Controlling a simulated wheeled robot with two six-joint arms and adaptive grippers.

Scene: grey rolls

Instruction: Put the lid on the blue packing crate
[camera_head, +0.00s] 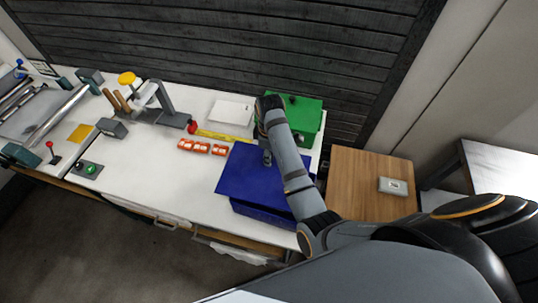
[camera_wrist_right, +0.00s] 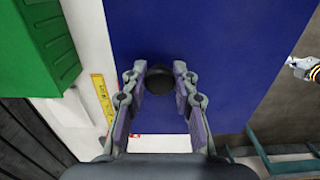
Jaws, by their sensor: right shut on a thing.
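The blue lid (camera_head: 240,174) is a flat sheet with a dark round knob (camera_wrist_right: 158,80) in its middle. My right gripper (camera_wrist_right: 160,88) is shut on this knob, with one finger on each side. In the head view my right gripper (camera_head: 267,156) is mostly hidden by its own arm. The blue packing crate (camera_head: 262,213) shows below the lid's front edge, near the table's right end. The lid covers most of it and sticks out to the left past it. I cannot tell whether lid and crate touch.
A green crate (camera_head: 305,112) stands behind the lid. A yellow ruler (camera_head: 222,136), red-orange parts (camera_head: 200,147) and a white box (camera_head: 232,112) lie left of it. A wooden stand (camera_head: 362,180) is on the right. The white table's (camera_head: 165,185) middle front is clear.

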